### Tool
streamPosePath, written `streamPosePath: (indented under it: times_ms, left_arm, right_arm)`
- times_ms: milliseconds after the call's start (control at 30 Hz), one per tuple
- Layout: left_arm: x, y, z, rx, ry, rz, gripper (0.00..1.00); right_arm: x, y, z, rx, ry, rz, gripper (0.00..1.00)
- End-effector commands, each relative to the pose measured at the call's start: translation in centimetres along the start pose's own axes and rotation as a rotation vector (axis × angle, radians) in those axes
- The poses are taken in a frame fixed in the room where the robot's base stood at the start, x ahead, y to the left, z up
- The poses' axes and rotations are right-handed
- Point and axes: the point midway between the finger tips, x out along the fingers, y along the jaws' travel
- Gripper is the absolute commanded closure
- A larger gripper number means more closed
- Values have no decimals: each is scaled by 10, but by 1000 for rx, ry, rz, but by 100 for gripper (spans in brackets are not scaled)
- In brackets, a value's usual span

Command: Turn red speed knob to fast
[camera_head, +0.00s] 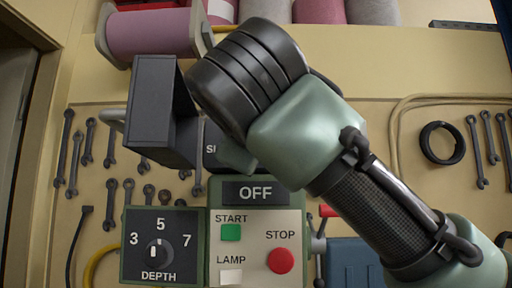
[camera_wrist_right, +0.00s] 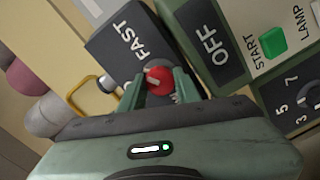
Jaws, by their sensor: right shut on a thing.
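The red speed knob (camera_wrist_right: 158,80) sits on a dark panel (camera_wrist_right: 118,42) in the right wrist view. FAST is printed on the panel on one side of the knob; the label on the other side is mostly hidden. My right gripper (camera_wrist_right: 160,84) is shut on the knob, one green finger on each side. A small pale mark shows on the knob, but I cannot tell its exact setting. In the head view my right arm covers the knob, and only a corner of the speed panel (camera_head: 212,146) shows. My left gripper is in neither view.
Below the speed panel are an OFF display (camera_head: 255,193), a green START button (camera_head: 231,232), a red STOP button (camera_head: 281,260) and a DEPTH dial (camera_head: 159,250). Wrenches hang on the wall at both sides. Spools (camera_head: 150,36) stand above.

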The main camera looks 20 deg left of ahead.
Motion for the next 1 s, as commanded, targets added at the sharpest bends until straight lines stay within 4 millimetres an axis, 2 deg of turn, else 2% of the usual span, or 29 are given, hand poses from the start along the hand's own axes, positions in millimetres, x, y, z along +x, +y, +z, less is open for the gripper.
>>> streamPosePath:
  times_ms: [367,400,433,467,767,867,1000]
  left_arm:
    - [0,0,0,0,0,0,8]
    - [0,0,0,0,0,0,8]
    - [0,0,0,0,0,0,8]
    - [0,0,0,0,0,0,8]
    - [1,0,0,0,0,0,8]
    - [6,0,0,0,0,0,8]
    - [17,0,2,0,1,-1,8]
  right_arm:
    - [0,-1,0,2,0,-4,100]
    - [0,-1,0,2,0,-3,57]
    - [0,-1,0,2,0,-3,48]
    - [0,-1,0,2,0,-3,46]
    - [-1,-1,0,2,1,-1,46]
    - [-9,-2,0,1,2,1,46]
    - [-31,-3,0,1,4,2,46]
